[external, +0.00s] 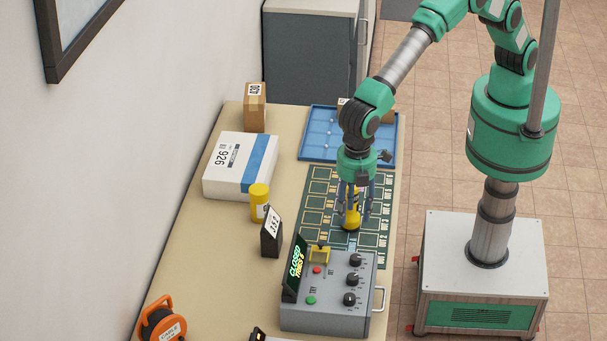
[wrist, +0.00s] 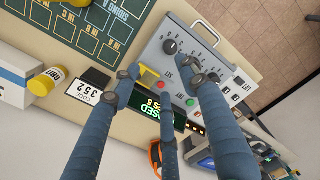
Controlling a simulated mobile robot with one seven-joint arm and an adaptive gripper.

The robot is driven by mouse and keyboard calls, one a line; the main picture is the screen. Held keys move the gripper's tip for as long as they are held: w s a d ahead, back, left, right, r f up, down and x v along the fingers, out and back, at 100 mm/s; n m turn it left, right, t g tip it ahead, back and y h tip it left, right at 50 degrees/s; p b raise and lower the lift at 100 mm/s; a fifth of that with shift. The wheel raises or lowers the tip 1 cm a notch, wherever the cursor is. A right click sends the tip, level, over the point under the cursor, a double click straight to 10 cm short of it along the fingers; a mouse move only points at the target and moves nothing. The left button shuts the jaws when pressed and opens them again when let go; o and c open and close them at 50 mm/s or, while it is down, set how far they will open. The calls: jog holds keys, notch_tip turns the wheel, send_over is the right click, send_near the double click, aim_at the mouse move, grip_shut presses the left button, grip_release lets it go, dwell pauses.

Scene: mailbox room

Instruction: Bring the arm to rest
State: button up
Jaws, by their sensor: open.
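My gripper (external: 354,212) hangs pointing down over the dark green mat (external: 313,205), near the far edge of the grey control box (external: 325,319). Its blue fingers are spread. In the wrist view my gripper (wrist: 167,80) has nothing between its fingers, and the control box (wrist: 190,50) lies beyond them. In the external view a yellow rounded thing (external: 351,219) shows among the fingers. The wrist view shows a yellow piece at the top edge (wrist: 80,3), apart from the fingertips.
A display (external: 297,262) reads "CLOSED". Beside the mat stand a black block (external: 271,238), a yellow cylinder (external: 259,198) and a white-blue box (external: 225,165). Behind are a brown box (external: 255,112) and a blue tray (external: 318,142). An orange reel (external: 158,322) sits in front.

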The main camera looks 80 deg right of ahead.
jog(key=w+d+r+m+t+b, duration=0.1)
jog(key=w+d+r+m, duration=0.15)
jog(key=d+r, duration=0.65)
jog(key=w+d+r+m+y+b, duration=0.1)
jog(key=w+d+r, duration=0.25)
jog(key=d, duration=0.95)
jog(key=w+d+r+m+t+b, duration=0.1)
jog(key=w+d+r+m+b, duration=0.1)
jog(key=d+r, duration=0.7)
jog(key=s+d+r+m+t+b, duration=0.1)
jog(key=s+d+r+m, duration=0.15)
jog(key=d, duration=0.75)
jog(key=s+d+r+m+b, duration=0.1)
jog(key=s+d, duration=0.2)
jog(key=d, duration=0.8)
jog(key=s+d+f+m+t+b, duration=0.1)
jog(key=s+d+f+m, duration=0.2)
jog(key=s+d, duration=0.7)
jog(key=s+d+f+m+t+h+b, duration=0.1)
jog(key=s+d+f+m+b, duration=0.1)
jog(key=s+d, duration=0.9)
notch_tip(320, 180, down, 2)
jog(key=shift+s+d+m, duration=0.3)
jog(key=shift+s+m, duration=0.2)
jog(key=shift+m, duration=0.3)
